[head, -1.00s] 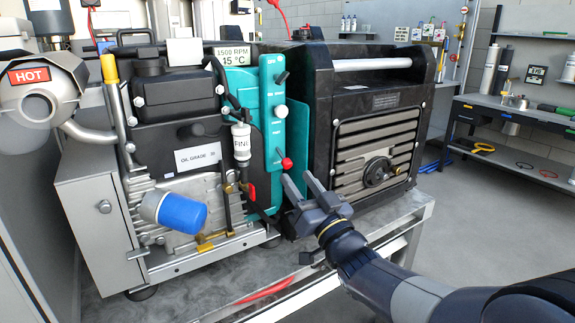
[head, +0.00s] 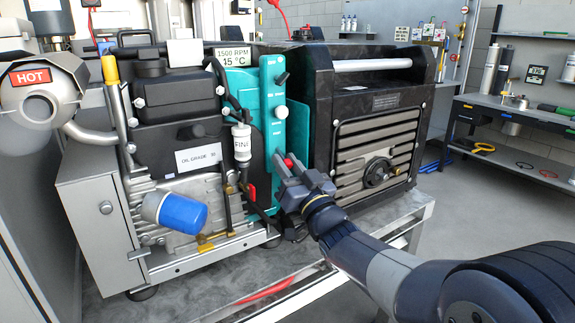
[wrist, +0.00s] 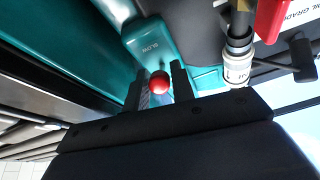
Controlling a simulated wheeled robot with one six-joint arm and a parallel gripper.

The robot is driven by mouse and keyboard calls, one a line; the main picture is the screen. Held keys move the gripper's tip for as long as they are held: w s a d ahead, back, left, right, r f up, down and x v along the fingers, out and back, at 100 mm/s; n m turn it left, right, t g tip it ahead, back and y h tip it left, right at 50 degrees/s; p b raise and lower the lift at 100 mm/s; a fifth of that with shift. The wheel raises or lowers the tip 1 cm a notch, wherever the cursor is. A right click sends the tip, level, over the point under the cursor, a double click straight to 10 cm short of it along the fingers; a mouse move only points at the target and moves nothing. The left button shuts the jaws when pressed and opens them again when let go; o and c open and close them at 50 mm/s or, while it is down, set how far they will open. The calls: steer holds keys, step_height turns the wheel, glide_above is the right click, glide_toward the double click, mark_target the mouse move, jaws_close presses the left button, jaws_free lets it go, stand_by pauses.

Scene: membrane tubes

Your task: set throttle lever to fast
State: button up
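The throttle lever shows as a red ball knob (head: 289,162) low on the teal panel (head: 272,75). In the wrist view the red knob (wrist: 159,82) is near the lower end of a teal strip lettered SLOW (wrist: 150,47). My gripper (head: 290,165) is at the knob, with one finger on each side of it. In the wrist view my gripper (wrist: 160,85) is open and the knob sits between the fingers. Whether either finger touches it I cannot tell. The lever's stem is hidden behind the knob.
Left are a FINE-labelled cylinder (head: 242,143) and a red valve handle (wrist: 272,20). A black housing with a slatted panel (head: 375,145) stands close on the right.

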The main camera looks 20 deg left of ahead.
mark_target(279, 149)
jaws_close()
steer(key=shift+r+p, duration=0.15)
steer(key=shift+p, duration=0.25)
steer(key=r+g+h+p, duration=0.1)
steer(key=p, duration=0.3)
steer(key=shift+s+d, duration=0.1)
steer(key=shift+d, duration=0.05)
steer(key=r+g+h+p, duration=0.1)
steer(key=p, duration=0.4)
steer(key=g+h+p, duration=0.1)
steer(key=p, duration=0.4)
steer(key=shift+s+d+r+h, duration=0.1)
steer(key=shift+r+h, duration=0.2)
steer(key=shift+r, duration=0.05)
step_height(279, 149, up, 2)
steer(key=g+h+p, duration=0.3)
steer(key=p, duration=1.2)
steer(key=shift+p, duration=0.4)
steer(key=g+h+p, duration=0.1)
steer(key=p, duration=0.3)
steer(key=shift+a+r+p, duration=0.1)
steer(key=shift+a+p, duration=0.1)
steer(key=shift+p, duration=0.6)
steer(key=shift+w+g+h+p, duration=0.2)
steer(key=shift+g+h+p, duration=0.15)
steer(key=shift+p, duration=0.6)
